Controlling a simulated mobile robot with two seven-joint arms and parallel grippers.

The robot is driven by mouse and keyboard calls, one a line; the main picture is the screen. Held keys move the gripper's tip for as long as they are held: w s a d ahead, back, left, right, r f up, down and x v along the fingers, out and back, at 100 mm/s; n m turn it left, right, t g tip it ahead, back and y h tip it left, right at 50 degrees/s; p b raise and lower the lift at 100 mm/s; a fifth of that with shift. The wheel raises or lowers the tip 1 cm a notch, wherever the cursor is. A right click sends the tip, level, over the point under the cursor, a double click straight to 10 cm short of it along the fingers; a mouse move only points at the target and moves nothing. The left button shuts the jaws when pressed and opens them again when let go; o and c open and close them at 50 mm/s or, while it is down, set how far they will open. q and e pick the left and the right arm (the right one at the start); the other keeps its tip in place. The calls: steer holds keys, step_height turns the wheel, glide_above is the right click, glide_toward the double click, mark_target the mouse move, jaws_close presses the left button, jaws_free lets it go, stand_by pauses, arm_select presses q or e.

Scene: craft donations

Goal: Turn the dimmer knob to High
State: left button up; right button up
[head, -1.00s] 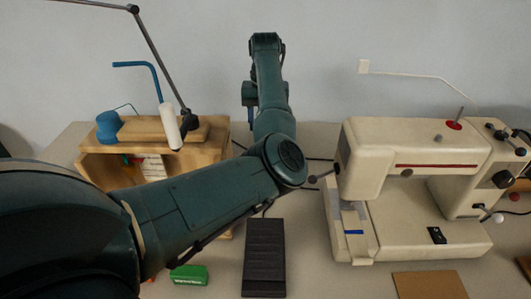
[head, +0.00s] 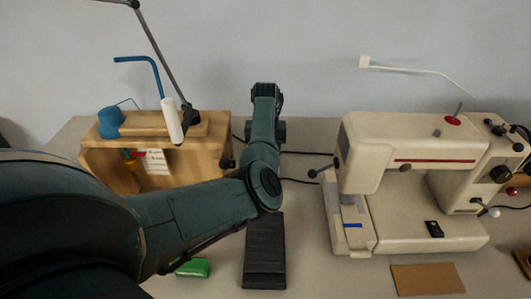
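No knob that I can identify for certain as the dimmer, and no High mark, can be read. A small dark round knob-like part (head: 227,163) shows at the right side of the wooden box (head: 215,130), just left of my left forearm; I cannot tell what it is. A black knob (head: 500,174) sits on the right end of the cream sewing machine (head: 375,135). My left arm crosses from the lower left, bends at mid-picture and reaches back toward the wall. Its gripper fingers are hidden behind the forearm. My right gripper is not in view.
A black ribbed pad (head: 264,262) lies in front of the elbow, with a green block (head: 194,267) to its left. A brown card (head: 427,279) lies in front of the machine. Dark cables run behind my forearm.

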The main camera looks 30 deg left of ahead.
arm_select(q)
steer(key=c, duration=1)
